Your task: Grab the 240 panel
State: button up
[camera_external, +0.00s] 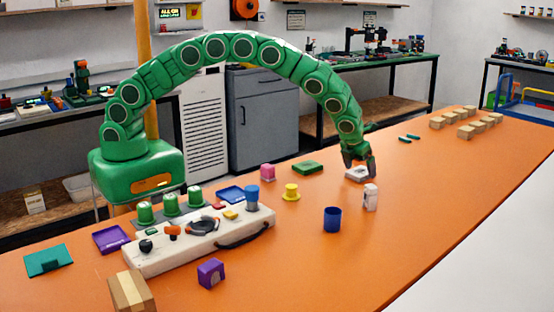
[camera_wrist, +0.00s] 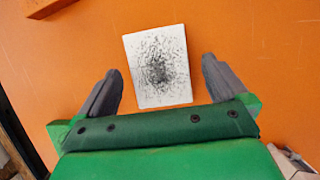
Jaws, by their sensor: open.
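A pale rectangular panel with dark speckles (camera_wrist: 158,66) lies flat on the orange table. It also shows in the external view (camera_external: 355,174), just under my gripper (camera_external: 359,167). I cannot read a number on it. In the wrist view my gripper (camera_wrist: 161,68) is open, with one dark finger on each side of the panel and a gap to both. The panel's near edge is close to the green palm. I cannot tell how high the fingertips are above the table.
A white bottle-like item (camera_external: 370,197) stands just right of my gripper, and a blue cup (camera_external: 332,219) in front. A yellow piece (camera_external: 291,192) and a green block (camera_external: 307,168) are to the left. Wooden blocks (camera_external: 466,132) sit farther back. The table's right side is clear.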

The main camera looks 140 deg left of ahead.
jog(key=shift+a+f, duration=0.15)
jog(key=shift+f, duration=0.3)
jog(key=c, duration=1.1)
